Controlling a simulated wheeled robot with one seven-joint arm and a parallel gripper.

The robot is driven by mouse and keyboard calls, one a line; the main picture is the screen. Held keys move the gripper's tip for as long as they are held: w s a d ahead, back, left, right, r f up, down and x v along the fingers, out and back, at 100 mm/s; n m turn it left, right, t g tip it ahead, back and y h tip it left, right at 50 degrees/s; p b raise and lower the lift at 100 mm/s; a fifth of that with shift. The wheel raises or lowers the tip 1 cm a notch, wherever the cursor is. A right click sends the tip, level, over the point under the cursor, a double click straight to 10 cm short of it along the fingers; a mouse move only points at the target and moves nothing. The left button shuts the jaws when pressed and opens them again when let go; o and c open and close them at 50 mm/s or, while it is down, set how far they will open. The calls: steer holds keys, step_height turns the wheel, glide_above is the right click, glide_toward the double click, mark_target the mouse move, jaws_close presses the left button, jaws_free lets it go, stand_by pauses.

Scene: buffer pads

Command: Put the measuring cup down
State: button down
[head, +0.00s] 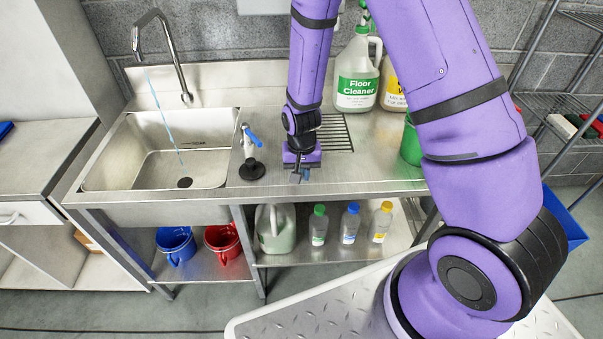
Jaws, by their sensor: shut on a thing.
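My gripper (299,174) points down over the steel counter near its front edge, right of the sink. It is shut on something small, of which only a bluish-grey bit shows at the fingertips. I take this to be the measuring cup, but its shape is mostly hidden by the gripper and too small to make out. I cannot tell whether it touches the counter (370,172).
A black-based fitting with a blue lever (252,165) stands close left of my gripper, beside the sink (160,150) with running water. A floor cleaner jug (357,75), a yellow-labelled jug (393,88) and a green container (411,143) stand to the right.

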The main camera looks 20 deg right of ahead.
steer(key=shift+f, duration=0.25)
steer(key=shift+f, duration=0.1)
steer(key=c, duration=1.1)
jaws_free()
steer(key=shift+c, duration=0.2)
